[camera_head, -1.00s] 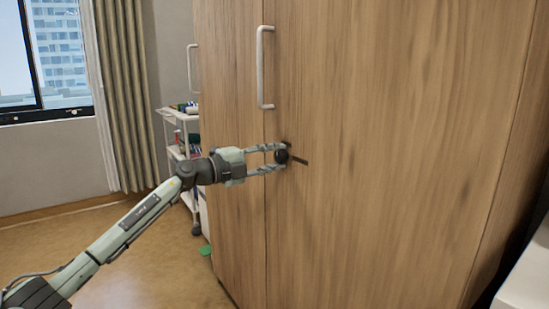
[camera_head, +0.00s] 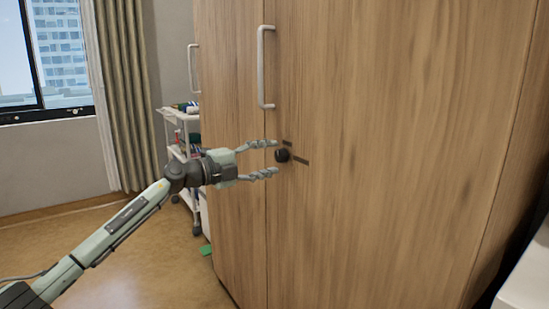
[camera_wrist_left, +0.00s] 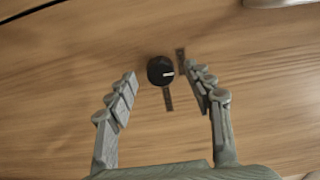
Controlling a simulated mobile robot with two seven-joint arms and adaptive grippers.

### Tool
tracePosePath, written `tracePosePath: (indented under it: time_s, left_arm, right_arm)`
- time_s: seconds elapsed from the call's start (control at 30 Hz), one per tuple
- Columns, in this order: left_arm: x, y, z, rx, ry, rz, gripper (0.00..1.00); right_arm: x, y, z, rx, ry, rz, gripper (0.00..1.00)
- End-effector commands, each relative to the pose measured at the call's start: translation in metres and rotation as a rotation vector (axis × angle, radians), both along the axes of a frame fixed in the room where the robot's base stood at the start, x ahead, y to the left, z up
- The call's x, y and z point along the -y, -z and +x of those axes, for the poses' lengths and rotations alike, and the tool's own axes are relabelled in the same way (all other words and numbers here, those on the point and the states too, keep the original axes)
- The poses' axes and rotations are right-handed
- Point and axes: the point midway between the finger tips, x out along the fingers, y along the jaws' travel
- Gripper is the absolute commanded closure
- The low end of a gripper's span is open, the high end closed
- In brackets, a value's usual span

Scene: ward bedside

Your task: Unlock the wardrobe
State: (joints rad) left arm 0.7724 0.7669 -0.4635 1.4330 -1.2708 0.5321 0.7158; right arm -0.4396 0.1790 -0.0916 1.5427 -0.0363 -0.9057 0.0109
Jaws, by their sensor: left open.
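The wooden wardrobe (camera_head: 400,130) fills the middle and right of the head view. Its lock knob (camera_head: 282,155) is small, round and black, on the door below a long pale handle (camera_head: 264,68). Dark marks sit on the wood beside the knob. My left gripper (camera_head: 269,159) is open in front of the knob, its fingers apart above and below it. In the left wrist view the knob (camera_wrist_left: 160,70) carries a white line pointing right and lies beyond the two spread fingertips, clear of both. My right gripper is not in view.
A white trolley (camera_head: 180,125) with several items stands behind the wardrobe's left side, near the curtain (camera_head: 125,90) and window. A second handle (camera_head: 192,68) is on the left door. Open floor (camera_head: 160,280) lies at lower left. A white surface (camera_head: 525,280) is at lower right.

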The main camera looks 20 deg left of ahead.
Motion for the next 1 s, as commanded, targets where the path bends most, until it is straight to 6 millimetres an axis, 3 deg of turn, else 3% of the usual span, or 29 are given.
tracePosePath:
  time_s: [0.2,0.43,1.0]
  left_arm:
    - [-0.031,0.002,-0.039,-0.003,-0.001,0.004,0.48]
    - [-0.053,0.002,-0.067,-0.004,-0.001,0.002,0.48]
    - [-0.059,0.0,-0.075,-0.001,0.0,-0.001,0.48]
  right_arm:
    - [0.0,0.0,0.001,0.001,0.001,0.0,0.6]
    - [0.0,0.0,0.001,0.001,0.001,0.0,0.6]
    - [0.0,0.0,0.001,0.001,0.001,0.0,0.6]
